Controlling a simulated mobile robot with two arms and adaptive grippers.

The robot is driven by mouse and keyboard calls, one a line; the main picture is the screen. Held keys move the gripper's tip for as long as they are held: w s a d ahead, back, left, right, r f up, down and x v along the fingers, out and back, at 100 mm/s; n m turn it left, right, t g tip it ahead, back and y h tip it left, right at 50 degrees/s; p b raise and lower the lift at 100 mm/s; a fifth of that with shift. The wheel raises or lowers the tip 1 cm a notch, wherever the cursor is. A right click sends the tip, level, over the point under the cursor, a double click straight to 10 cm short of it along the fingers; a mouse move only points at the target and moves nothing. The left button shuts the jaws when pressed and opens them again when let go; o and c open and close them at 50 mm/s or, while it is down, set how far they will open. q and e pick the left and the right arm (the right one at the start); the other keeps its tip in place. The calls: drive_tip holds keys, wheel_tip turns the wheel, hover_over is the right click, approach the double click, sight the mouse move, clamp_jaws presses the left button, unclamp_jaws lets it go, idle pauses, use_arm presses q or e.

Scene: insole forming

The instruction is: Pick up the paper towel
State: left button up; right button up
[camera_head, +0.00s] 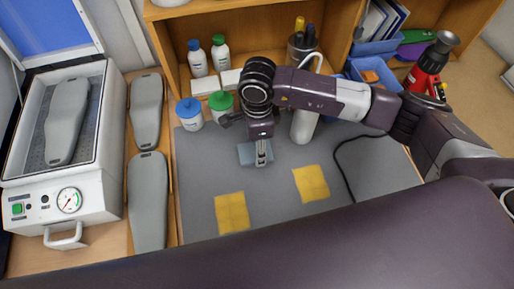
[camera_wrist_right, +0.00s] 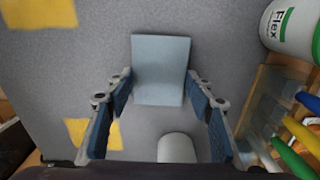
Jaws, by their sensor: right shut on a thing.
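The paper towel is a light blue-grey folded rectangle (camera_head: 247,155) at the back middle of the grey mat. It also shows in the right wrist view (camera_wrist_right: 160,62), between the fingers. My right gripper (camera_head: 262,154) points down over the paper towel, and its fingers hide part of it. In the wrist view the right gripper (camera_wrist_right: 160,88) has a blue-padded finger at each side edge of the paper towel, shut on it. I cannot tell whether the paper towel is clear of the mat. My left gripper is not in view.
Two yellow cloths (camera_head: 232,212) (camera_head: 311,184) lie on the grey mat (camera_head: 275,205). A white bottle (camera_head: 303,127) stands close right of the gripper; blue-lidded (camera_head: 190,114) and green-lidded (camera_head: 221,106) jars stand left. A black cable (camera_head: 343,165) crosses the mat's right. The forming machine (camera_head: 65,205) is at left.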

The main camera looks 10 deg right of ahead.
wheel_tip(320, 180, up, 20)
drive_tip(key=b, duration=0.5)
drive_tip(key=shift+f, duration=0.15)
